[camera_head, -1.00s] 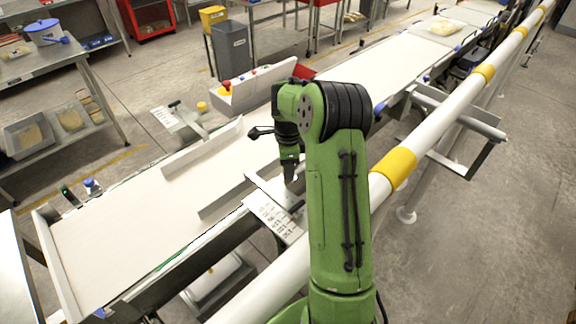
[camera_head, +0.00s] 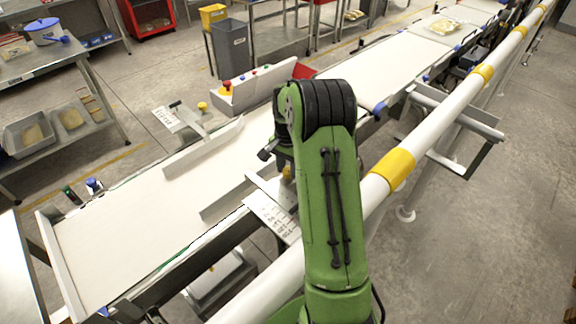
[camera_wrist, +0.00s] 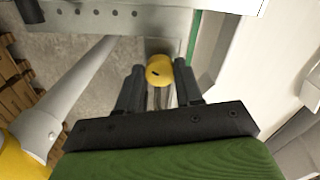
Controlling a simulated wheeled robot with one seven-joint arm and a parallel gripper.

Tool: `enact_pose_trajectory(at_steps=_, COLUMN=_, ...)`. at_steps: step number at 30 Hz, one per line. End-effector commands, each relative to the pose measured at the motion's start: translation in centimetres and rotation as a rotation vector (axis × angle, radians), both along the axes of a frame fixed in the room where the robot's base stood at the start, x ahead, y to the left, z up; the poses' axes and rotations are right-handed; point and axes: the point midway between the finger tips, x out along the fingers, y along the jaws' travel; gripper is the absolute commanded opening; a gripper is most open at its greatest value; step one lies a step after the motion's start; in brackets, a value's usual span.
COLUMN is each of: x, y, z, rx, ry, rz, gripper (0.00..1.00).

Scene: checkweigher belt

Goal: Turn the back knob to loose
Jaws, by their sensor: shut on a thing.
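A yellow knob (camera_head: 287,172) sits by the near scale plate (camera_head: 272,212), at the belt side closest to my arm. In the wrist view the same round knob (camera_wrist: 159,70) shows a small dark mark on its face. My gripper (camera_wrist: 160,82) has its two dark fingers on either side of this knob and is shut on it. In the head view my arm hides most of the gripper. A second yellow knob (camera_head: 202,106) stands across the belt by the far scale plate (camera_head: 168,118), with nothing touching it.
A white belt (camera_head: 130,235) runs diagonally, with a far guide rail (camera_head: 205,148) and a near guide rail (camera_head: 228,198). A white pipe with yellow bands (camera_head: 395,168) runs along the near side. A control box with a red button (camera_head: 227,88) stands beyond the belt.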

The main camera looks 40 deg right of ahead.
Motion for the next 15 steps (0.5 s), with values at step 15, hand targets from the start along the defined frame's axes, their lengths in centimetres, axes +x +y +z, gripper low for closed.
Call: enact_pose_trajectory(at_steps=15, x=0.10, y=-0.01, z=0.11, rx=-0.002, ry=-0.003, rz=0.489, gripper=0.05)
